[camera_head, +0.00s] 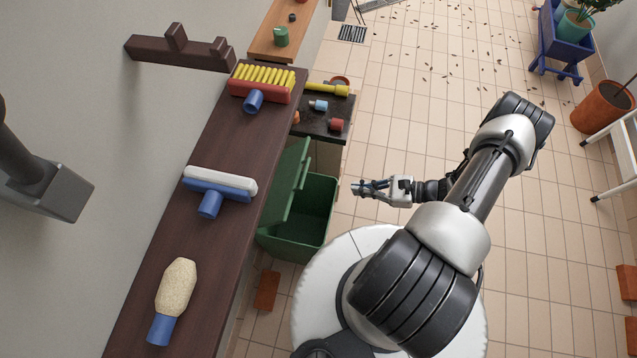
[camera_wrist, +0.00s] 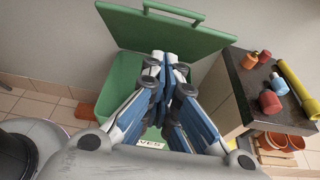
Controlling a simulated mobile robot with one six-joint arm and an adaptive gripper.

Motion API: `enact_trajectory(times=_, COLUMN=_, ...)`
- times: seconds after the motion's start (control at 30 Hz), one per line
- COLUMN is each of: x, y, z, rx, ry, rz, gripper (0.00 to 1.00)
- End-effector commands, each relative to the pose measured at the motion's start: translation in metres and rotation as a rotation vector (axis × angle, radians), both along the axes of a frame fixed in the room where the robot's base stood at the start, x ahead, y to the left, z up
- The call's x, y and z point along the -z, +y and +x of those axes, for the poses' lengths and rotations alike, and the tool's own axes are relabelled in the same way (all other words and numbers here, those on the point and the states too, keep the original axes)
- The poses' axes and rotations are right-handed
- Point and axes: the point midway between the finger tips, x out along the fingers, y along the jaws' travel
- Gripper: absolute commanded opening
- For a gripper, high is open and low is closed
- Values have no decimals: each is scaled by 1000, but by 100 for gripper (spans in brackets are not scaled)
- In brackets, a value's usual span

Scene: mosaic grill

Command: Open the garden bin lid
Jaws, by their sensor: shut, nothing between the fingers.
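The green garden bin (camera_head: 318,205) stands on the floor beside the dark bench, and its inside shows in the head view. Its lid (camera_head: 288,178) is raised and tilted back toward the bench. In the wrist view the lid (camera_wrist: 165,35) stands up behind the bin (camera_wrist: 112,78), with its handle (camera_wrist: 174,11) along the upper edge. My gripper (camera_head: 356,188) is to the right of the bin in the head view, apart from the lid. In the wrist view my gripper (camera_wrist: 164,58) is shut and empty, and its fingers hide part of the bin. A label (camera_wrist: 150,145) shows on the bin front.
The dark bench (camera_head: 150,250) holds several brushes. A low dark counter (camera_head: 312,120) with small bottles stands behind the bin. A brick (camera_head: 267,291) lies on the floor near the bin.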

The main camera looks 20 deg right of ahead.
Motion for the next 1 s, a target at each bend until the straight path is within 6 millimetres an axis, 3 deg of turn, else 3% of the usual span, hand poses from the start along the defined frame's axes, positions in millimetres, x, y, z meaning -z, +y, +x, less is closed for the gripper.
enact_trajectory(times=0.17, x=4, y=11, z=10, rx=9, ry=-9, rz=3, gripper=0)
enact_trajectory(times=0.57, x=30, y=76, z=55, rx=4, ry=-6, rz=2, gripper=0)
enact_trajectory(times=0.8, x=15, y=98, z=74, rx=8, ry=-7, rz=0, gripper=0)
enact_trajectory(times=1.0, x=11, y=104, z=78, rx=9, ry=-7, rz=0, gripper=0)
